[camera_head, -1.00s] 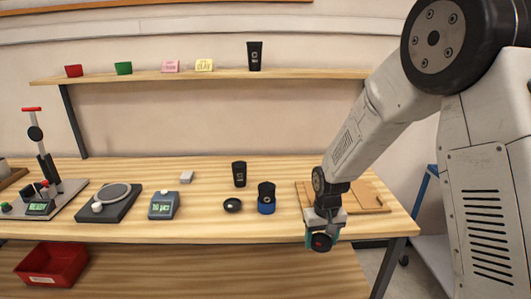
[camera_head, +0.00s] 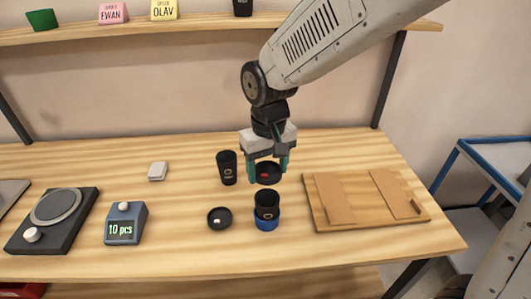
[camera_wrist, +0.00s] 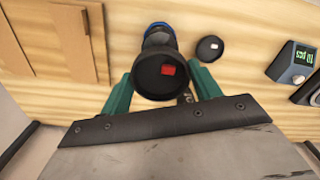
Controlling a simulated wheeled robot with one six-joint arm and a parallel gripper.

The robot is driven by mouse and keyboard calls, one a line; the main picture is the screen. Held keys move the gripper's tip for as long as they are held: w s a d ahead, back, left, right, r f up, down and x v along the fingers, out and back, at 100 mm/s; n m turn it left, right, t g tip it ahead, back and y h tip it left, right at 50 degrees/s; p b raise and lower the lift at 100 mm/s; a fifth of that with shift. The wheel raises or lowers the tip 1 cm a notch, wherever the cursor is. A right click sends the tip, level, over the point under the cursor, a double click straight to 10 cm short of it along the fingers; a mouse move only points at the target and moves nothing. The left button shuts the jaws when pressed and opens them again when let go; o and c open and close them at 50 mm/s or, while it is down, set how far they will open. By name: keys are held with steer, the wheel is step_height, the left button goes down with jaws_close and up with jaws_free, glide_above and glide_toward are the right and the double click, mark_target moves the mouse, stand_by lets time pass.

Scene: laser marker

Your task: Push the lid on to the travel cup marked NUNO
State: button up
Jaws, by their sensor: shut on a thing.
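My gripper (camera_head: 267,165) has two teal fingers, which are shut on a round black lid (camera_head: 267,177) with a small red mark. The held lid is also between the fingers in the wrist view (camera_wrist: 158,80). A black travel cup (camera_head: 267,203) stands upright in a blue ring holder (camera_head: 267,223), just below the held lid. The lid appears apart from the cup's rim. In the wrist view the lid hides most of the cup. A second black cup (camera_head: 227,170) stands behind to the left. The markings on both cups are too small to read.
Another black lid (camera_head: 219,218) lies left of the blue holder. A wooden board with panels (camera_head: 363,220) lies to the right. A counter reading 10 pcs (camera_head: 125,224), a scale-like device (camera_head: 55,213) and a white block (camera_head: 157,171) are on the left. A shelf (camera_head: 190,29) runs above.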

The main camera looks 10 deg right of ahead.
steer(key=shift+a+f, duration=0.1)
steer(key=shift+f, duration=3)
steer(key=shift+s+f, duration=0.1)
steer(key=shift+f, duration=0.1)
steer(key=o, duration=1.3)
steer(key=shift+r, duration=3.55)
